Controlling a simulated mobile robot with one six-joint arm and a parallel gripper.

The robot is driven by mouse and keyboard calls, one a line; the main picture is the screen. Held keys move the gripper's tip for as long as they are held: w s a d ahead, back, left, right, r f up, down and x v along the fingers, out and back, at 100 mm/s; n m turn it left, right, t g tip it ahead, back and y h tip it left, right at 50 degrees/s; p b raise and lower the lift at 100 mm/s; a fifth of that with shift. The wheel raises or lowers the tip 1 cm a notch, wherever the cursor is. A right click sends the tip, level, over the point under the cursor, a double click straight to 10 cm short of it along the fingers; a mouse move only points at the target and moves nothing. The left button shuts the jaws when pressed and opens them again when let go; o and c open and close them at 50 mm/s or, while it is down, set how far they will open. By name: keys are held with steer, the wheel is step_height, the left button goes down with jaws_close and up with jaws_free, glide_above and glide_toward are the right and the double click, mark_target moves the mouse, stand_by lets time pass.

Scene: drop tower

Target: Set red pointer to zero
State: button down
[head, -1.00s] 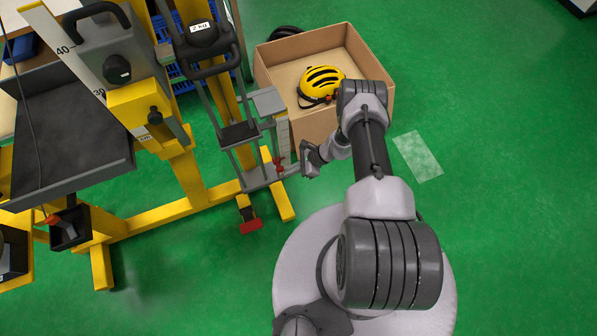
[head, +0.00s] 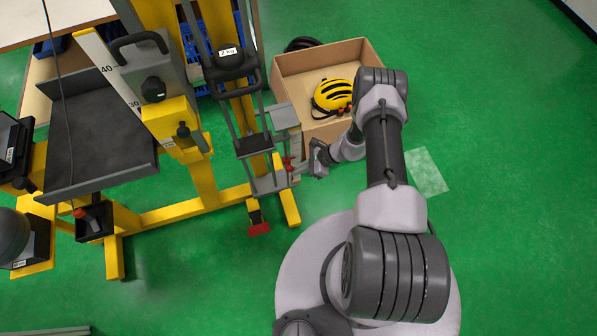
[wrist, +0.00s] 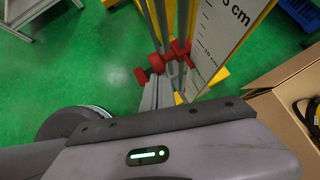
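The red pointer (head: 288,163) sits on the slim frame of the drop tower, beside a short white scale (head: 297,146). In the wrist view the red pointer (wrist: 158,63) is at the upper middle, around thin grey rods. The white scale (wrist: 222,35) with centimetre marks stands just right of it; the pointer's exact reading is too small to tell. My gripper (head: 318,158) is just right of the pointer in the head view. I cannot tell whether it touches it. Its grey body fills the bottom of the wrist view, and its fingertips are hidden.
A cardboard box (head: 283,62) with a yellow helmet (head: 334,95) stands behind my arm. The tower's yellow feet (head: 287,205) and a red-ended part (head: 258,226) lie below the frame. A taller scale (head: 104,68) is left. Green floor is clear at right.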

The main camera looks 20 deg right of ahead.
step_height(320, 180, up, 15)
steer(key=p, duration=0.7)
steer(key=shift+f+p, duration=0.2)
steer(key=shift+p, duration=0.15)
steer(key=shift+w, duration=0.15)
